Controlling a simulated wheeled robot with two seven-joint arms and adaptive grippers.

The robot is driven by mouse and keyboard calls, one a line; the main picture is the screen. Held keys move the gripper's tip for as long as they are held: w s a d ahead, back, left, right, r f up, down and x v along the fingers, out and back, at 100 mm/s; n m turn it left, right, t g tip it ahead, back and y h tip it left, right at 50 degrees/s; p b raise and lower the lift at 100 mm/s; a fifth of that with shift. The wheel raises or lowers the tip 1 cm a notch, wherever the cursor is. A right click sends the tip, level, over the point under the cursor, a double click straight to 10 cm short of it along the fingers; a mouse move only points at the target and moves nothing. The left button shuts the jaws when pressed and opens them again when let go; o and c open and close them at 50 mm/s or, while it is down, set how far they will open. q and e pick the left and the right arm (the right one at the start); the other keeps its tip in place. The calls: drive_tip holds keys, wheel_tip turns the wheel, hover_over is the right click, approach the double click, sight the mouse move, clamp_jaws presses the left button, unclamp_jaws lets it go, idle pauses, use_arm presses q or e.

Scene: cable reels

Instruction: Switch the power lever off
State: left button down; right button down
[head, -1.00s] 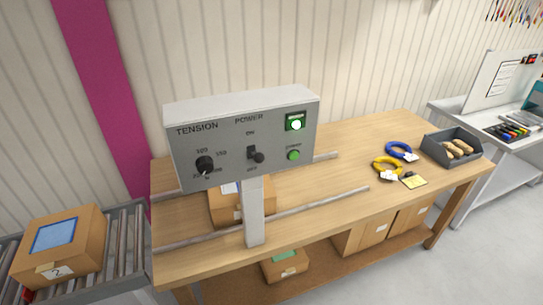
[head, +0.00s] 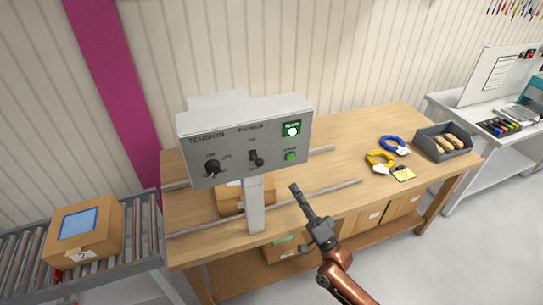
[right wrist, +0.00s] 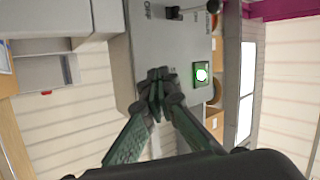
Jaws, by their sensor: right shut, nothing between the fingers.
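The grey control panel (head: 228,150) stands on a post at the front of the wooden table. Its black power lever (head: 257,160) sits between the ON label above and the OFF label below. The lever also shows at the top of the right wrist view (right wrist: 190,12). The green lamp (head: 292,130) at the panel's upper right is lit. My right gripper (head: 296,188) is shut and empty, in front of and below the panel's right part. Its closed fingertips (right wrist: 157,78) appear over the panel in the wrist view, apart from the lever. My left gripper is not in view.
A tension dial (head: 212,167) and a green button (head: 290,156) are also on the panel. Blue (head: 394,143) and yellow cable coils (head: 380,158) and a grey tray (head: 445,142) lie at the table's right. A boxed conveyor (head: 140,232) stands left.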

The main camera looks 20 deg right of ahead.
sight(257, 160)
drive_tip(key=s+a+r+t+y, duration=0.1)
drive_tip(key=s+r, duration=0.2)
drive_tip(key=r, duration=0.5)
drive_tip(key=shift+s+a+m+y, duration=0.15)
drive_tip(key=shift+a+m+y, duration=0.15)
drive_tip(key=shift+y, duration=0.1)
drive_tip(key=shift+r, duration=0.1)
drive_tip(key=p+x, duration=0.4)
drive_tip(key=x, duration=0.6)
drive_tip(key=a, duration=0.1)
drive_tip(key=s+a+f, duration=0.1)
drive_tip(key=a+p, duration=0.1)
drive_tip(key=shift+s+a+f, duration=0.15)
drive_tip(key=shift+s+f, duration=0.15)
drive_tip(key=shift+f, duration=0.1)
